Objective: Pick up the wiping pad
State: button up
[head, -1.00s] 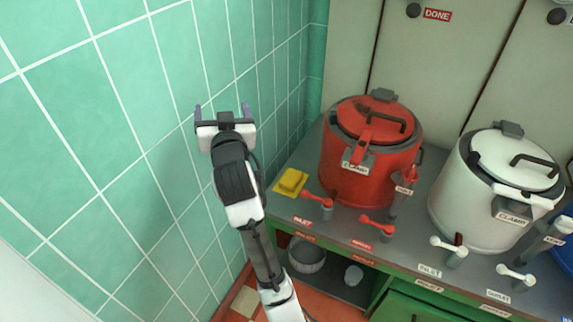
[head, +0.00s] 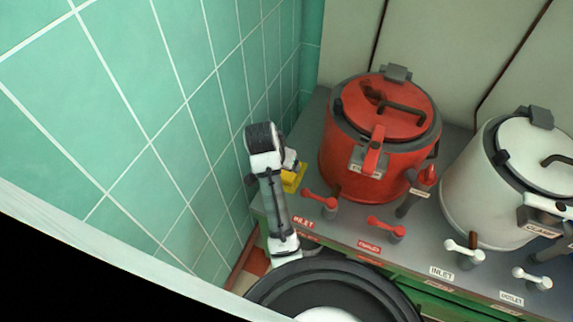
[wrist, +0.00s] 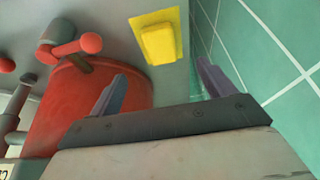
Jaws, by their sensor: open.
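The yellow wiping pad (head: 291,178) lies on the grey counter at its left end, beside the red kettle and partly hidden by my arm in the head view. In the wrist view the pad (wrist: 161,43) shows whole, as a raised yellow block on a flatter yellow base. My gripper (wrist: 160,85) is open and empty, with its two fingers wide apart. The pad appears beyond the fingertips, roughly between them, and apart from them. In the head view the fingers are hidden behind my wrist.
The red kettle (head: 352,150) stands close to the right of the pad, with a red inlet valve handle (head: 320,198) in front. The green tiled wall (head: 190,80) rises close on the left. A white kettle (head: 478,205) stands farther right.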

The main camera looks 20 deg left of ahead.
jog(key=x, duration=0.7)
jog(key=shift+p, duration=0.3)
jog(key=shift+w+p+x, duration=0.15)
jog(key=shift+p+x, duration=0.25)
jog(key=shift+x, duration=1.05)
jog(key=shift+w+p+x, duration=0.15)
jog(key=shift+p+x, duration=0.2)
jog(key=shift+x, duration=1.1)
jog(key=shift+r, duration=0.2)
jog(key=c, duration=1.1)
